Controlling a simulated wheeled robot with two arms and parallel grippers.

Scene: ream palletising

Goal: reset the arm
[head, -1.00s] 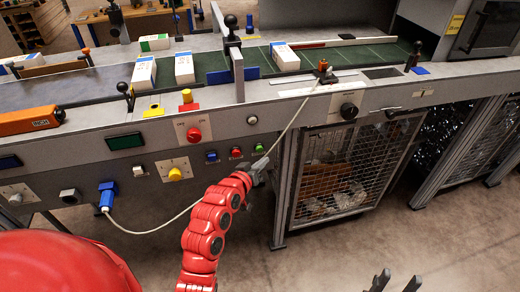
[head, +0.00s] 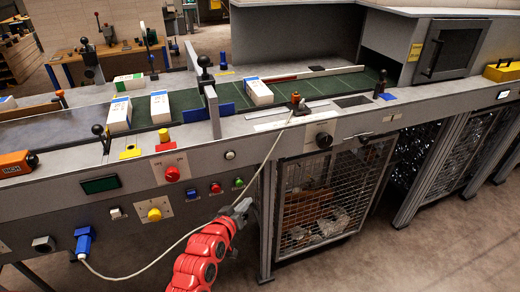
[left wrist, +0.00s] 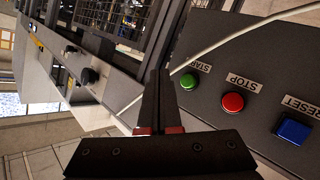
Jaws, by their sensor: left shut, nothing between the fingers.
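My red left arm (head: 203,257) comes in from the bottom of the head view. Its grey gripper (head: 242,207) is in front of the machine's front panel, just below the green button (head: 239,182). In the left wrist view the dark fingers (left wrist: 156,98) are together with nothing between them. To their right are the green button (left wrist: 189,81), the red stop button (left wrist: 232,102) and the blue reset button (left wrist: 294,129). The fingers appear apart from these buttons. My right gripper is out of view.
Wrapped reams (head: 159,107) lie on the green conveyor (head: 190,98). A pale cable (head: 262,165) runs from a blue plug (head: 84,242) past my gripper up to the worktop. A mesh cage (head: 318,200) stands under the machine at right. Floor is clear at lower right.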

